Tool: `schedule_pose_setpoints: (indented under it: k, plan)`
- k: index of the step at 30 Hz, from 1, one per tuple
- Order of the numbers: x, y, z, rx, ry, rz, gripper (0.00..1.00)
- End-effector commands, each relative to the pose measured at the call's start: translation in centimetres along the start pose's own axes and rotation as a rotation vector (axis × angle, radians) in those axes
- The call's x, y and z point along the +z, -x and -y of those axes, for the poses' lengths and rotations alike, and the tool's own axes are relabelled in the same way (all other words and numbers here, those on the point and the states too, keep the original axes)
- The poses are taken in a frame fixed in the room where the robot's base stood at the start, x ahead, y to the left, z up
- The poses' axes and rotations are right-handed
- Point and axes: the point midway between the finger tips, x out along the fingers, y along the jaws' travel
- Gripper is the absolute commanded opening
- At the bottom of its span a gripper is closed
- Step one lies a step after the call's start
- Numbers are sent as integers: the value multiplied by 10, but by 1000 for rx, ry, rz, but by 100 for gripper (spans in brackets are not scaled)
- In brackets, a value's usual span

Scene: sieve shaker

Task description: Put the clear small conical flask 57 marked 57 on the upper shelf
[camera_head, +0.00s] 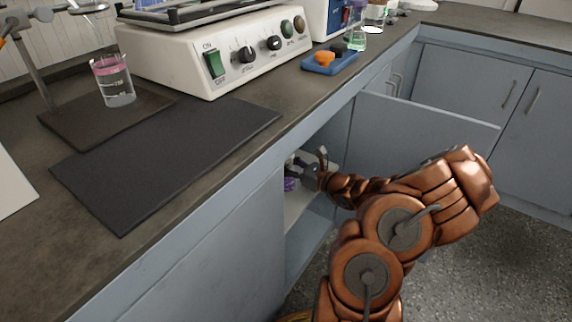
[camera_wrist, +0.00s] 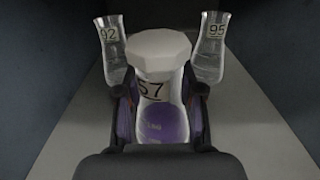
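The small conical flask 57 (camera_wrist: 150,88) is clear, with a white cap, a dark 57 on its label and purple contents low down. It stands between the two fingers of my gripper (camera_wrist: 162,105), which sit close against its sides; my gripper looks shut on it. In the head view my gripper (camera_head: 303,172) is inside the open cupboard under the bench, with the purple of the flask (camera_head: 290,184) just showing by the fingers. The pale shelf (camera_head: 296,209) is below it. Whether the flask's base touches the shelf is hidden.
Two clear flasks, marked 92 (camera_wrist: 112,48) and 95 (camera_wrist: 211,46), stand beyond the fingers, left and right. The bench above carries a shaker (camera_head: 215,50), a beaker (camera_head: 115,82) and a dark mat (camera_head: 165,160).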

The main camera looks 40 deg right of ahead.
Motion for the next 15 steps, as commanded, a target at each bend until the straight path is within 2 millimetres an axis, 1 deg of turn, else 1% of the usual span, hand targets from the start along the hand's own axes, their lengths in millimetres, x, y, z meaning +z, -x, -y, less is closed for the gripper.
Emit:
schedule_pose_setpoints:
  k: [1, 8, 15]
  plan:
    - [0, 0, 0, 0, 0, 0, 42]
    - [0, 0, 0, 0, 0, 0, 65]
    - [0, 0, 0, 0, 0, 0, 65]
